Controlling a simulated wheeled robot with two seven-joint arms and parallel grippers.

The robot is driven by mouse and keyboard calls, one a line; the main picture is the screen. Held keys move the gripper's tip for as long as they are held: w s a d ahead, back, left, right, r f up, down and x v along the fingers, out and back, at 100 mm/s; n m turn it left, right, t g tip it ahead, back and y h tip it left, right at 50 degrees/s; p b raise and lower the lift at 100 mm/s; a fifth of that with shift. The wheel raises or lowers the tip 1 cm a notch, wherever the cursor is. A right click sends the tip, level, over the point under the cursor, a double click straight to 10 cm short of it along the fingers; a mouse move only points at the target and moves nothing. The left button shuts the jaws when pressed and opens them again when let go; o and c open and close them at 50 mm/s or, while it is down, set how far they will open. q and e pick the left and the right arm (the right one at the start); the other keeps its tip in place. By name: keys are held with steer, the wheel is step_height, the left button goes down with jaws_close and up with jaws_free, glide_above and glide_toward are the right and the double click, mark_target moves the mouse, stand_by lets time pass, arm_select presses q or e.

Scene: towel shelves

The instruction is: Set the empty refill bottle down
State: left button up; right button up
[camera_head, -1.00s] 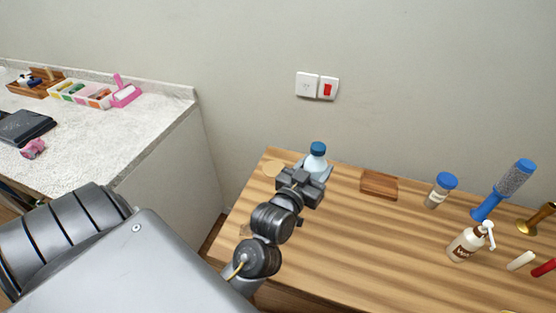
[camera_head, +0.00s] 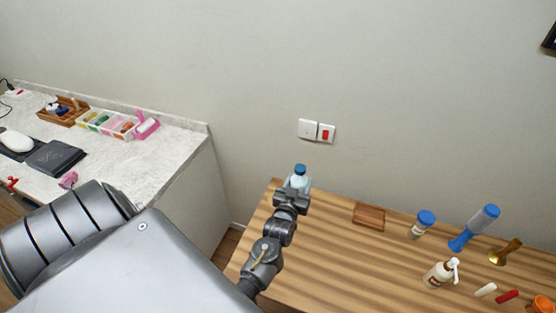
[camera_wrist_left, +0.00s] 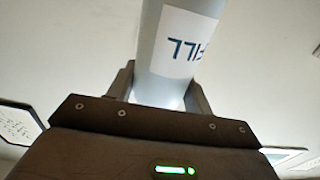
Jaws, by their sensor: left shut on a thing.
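The refill bottle (camera_head: 298,180) is pale and translucent with a dark blue cap. My left gripper (camera_head: 292,194) is shut on it near the back left of the wooden table (camera_head: 330,255). The gripper hides the bottle's lower part in the head view, so I cannot tell whether its base touches the table. In the left wrist view the bottle (camera_wrist_left: 178,45) stands between the fingers, with a white label showing part of the word "FILL". My right gripper is not in view.
A wooden block (camera_head: 369,215) lies right of the bottle. A pale counter (camera_head: 130,160) is at left. Table room between is clear.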

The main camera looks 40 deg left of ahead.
arm_select(q)
steer(key=w+a+f+b, duration=0.4)
steer(key=a+f+b, duration=0.8)
steer(key=b, duration=0.2)
steer(key=shift+a+f, duration=0.2)
steer(key=shift+f, duration=0.05)
steer(key=shift+f+b, duration=0.15)
steer(key=shift+b, duration=0.2)
steer(key=o, duration=1)
steer(key=shift+c, duration=0.2)
